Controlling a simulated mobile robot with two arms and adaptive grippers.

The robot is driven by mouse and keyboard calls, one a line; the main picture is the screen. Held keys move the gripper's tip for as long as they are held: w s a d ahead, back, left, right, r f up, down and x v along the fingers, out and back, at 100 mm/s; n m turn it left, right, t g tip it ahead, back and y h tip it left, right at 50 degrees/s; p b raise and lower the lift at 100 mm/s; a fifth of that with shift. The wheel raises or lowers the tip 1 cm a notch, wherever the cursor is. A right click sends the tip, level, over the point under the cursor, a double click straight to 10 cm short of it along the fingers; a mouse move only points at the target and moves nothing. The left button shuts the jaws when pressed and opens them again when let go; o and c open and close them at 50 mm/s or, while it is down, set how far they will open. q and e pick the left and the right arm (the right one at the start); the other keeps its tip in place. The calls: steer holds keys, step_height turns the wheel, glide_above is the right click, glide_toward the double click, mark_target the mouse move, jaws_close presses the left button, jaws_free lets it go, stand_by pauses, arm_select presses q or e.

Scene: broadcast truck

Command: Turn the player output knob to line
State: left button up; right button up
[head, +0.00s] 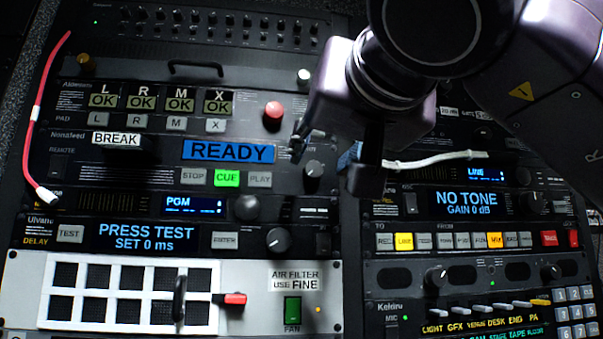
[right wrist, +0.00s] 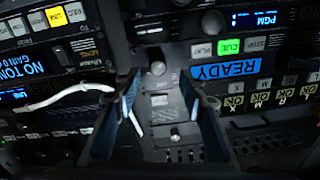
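The player panel shows a blue READY display (head: 228,151) above STOP, lit green CUE and PLAY buttons. A dark round knob (head: 314,168) sits to the right of PLAY. In the right wrist view, where the panel appears upside down, this knob (right wrist: 157,68) shows just beyond the gap between my fingertips. My right gripper (head: 330,155) is open and empty in front of the panel's right side, with its fingers on either side of the knob's line in the wrist view (right wrist: 160,86). I cannot read the knob's pointer or labels. My left gripper is not in view.
A white cable (head: 425,161) runs right of my gripper, and a red cable (head: 42,110) hangs at far left. A red button (head: 273,112) and another knob (head: 246,208) are nearby. A black handle (head: 180,298) stands out below.

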mark_target(315, 169)
steer(key=w, duration=0.1)
steer(key=w+p, duration=0.2)
steer(key=shift+w+r, duration=0.3)
steer(key=shift+w, duration=0.1)
steer(key=shift+w+a+f+p, duration=0.15)
steer(key=shift+w+a+p, duration=0.1)
steer(key=shift+w, duration=0.3)
steer(key=shift+w+a+f+p, duration=0.1)
steer(key=shift+w+a+p, duration=0.1)
steer(key=shift+w, duration=0.35)
steer(key=shift+s, duration=0.15)
steer(key=shift+d+r, duration=0.1)
steer(key=c, duration=0.4)
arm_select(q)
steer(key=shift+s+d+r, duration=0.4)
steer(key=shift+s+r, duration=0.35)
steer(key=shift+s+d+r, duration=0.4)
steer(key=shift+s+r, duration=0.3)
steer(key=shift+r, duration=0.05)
arm_select(e)
jaws_close()
